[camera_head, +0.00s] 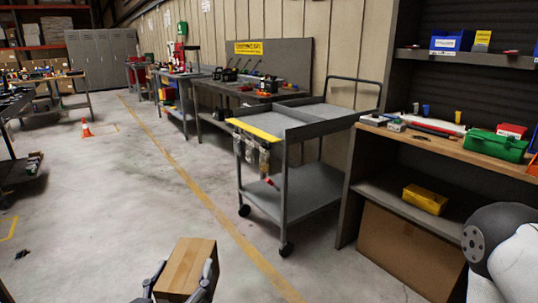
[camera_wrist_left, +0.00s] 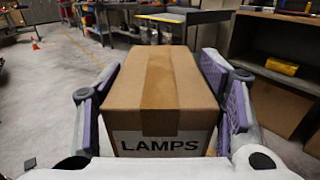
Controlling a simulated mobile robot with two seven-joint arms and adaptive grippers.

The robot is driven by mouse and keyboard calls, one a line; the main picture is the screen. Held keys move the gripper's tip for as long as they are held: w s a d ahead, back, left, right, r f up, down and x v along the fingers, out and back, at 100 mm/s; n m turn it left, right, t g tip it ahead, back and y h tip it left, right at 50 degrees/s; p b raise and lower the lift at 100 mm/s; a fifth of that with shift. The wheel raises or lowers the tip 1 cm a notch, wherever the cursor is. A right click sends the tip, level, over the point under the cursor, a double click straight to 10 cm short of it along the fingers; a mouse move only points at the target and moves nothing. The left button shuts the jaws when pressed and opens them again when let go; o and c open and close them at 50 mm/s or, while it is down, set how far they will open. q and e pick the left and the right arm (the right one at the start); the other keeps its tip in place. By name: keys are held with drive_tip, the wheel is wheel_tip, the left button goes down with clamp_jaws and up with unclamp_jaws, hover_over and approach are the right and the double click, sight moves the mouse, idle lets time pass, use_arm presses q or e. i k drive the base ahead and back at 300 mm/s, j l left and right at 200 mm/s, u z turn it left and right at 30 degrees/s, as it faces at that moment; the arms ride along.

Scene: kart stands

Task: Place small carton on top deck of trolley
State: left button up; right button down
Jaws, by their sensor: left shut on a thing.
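The small carton (camera_head: 186,266) is brown with a tape strip on top. It shows at the bottom of the head view. In the left wrist view the carton (camera_wrist_left: 160,90) fills the middle, with a "LAMPS" label on its near side. My left gripper (camera_head: 182,284) is shut on the carton, with a finger pad on each side. The grey trolley (camera_head: 318,130) stands ahead and to the right of the carton, apart from it. Its top deck has a yellow front edge, and the part of the deck in view looks bare. My right gripper is not in view.
A workbench with shelves (camera_head: 460,152) stands right of the trolley, holding a green toolbox (camera_head: 495,146) and a yellow bin (camera_head: 425,199). A tool bench (camera_head: 238,88) stands behind the trolley. The floor between the carton and trolley is clear. An orange cone (camera_head: 86,128) stands far left.

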sight(271, 124)
drive_tip(key=i+j, duration=0.15)
drive_tip(key=i, duration=0.45)
drive_tip(key=i+j, duration=0.15)
drive_tip(key=i, duration=0.5)
drive_tip(key=i+j+u, duration=0.1)
drive_tip(key=i, duration=0.5)
